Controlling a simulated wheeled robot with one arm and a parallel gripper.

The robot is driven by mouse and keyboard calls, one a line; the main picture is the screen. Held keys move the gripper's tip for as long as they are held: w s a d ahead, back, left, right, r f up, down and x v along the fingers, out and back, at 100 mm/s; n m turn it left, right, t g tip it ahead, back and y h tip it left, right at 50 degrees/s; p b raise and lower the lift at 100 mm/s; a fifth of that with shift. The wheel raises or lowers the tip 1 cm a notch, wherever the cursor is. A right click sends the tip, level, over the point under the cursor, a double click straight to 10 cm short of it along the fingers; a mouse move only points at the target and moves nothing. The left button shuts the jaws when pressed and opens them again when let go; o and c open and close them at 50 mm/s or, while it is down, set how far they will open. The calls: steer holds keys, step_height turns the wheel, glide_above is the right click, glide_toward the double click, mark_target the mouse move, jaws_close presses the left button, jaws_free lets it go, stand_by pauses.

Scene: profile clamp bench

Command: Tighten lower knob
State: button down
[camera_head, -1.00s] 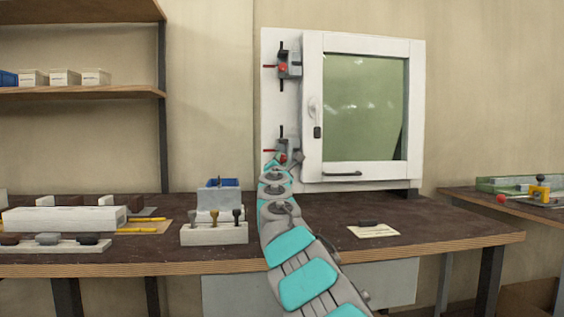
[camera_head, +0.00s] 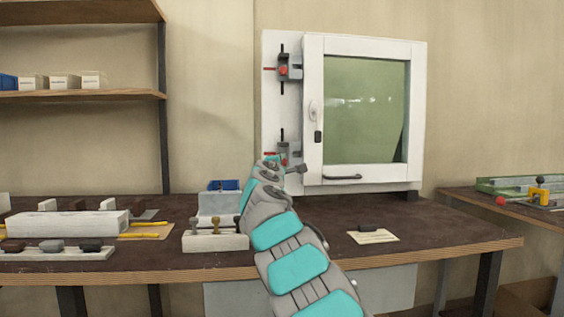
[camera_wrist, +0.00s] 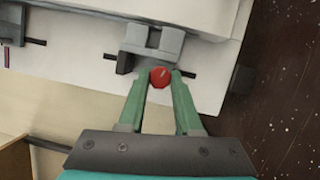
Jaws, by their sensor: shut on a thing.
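The lower knob (camera_wrist: 160,76) is a round red knob on the front of the lower clamp; in the wrist view it sits between my fingertips. My gripper (camera_wrist: 159,84) is shut on it, with one green finger on each side. The grey lower clamp (camera_wrist: 152,45) is mounted over a dark slot in the white panel. In the head view the lower clamp (camera_head: 283,151) shows above my arm's end, and my gripper there is mostly hidden by the arm. The upper clamp has its own red knob (camera_head: 283,70), with nothing touching it.
The white-framed window (camera_head: 365,110) with a handle stands right of the clamps. The dark workbench (camera_head: 430,225) holds a card (camera_head: 373,236), a white block with upright pegs (camera_head: 215,242) and a long white profile (camera_head: 65,224). The bench's right part is mostly clear.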

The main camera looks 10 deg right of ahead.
steer(key=shift+m, duration=0.6)
steer(key=c, duration=0.9)
jaws_free()
steer(key=b+v, duration=0.1)
steer(key=v, duration=0.6)
steer(key=shift+s+a+b, duration=0.1)
steer(key=shift+s+b, duration=0.25)
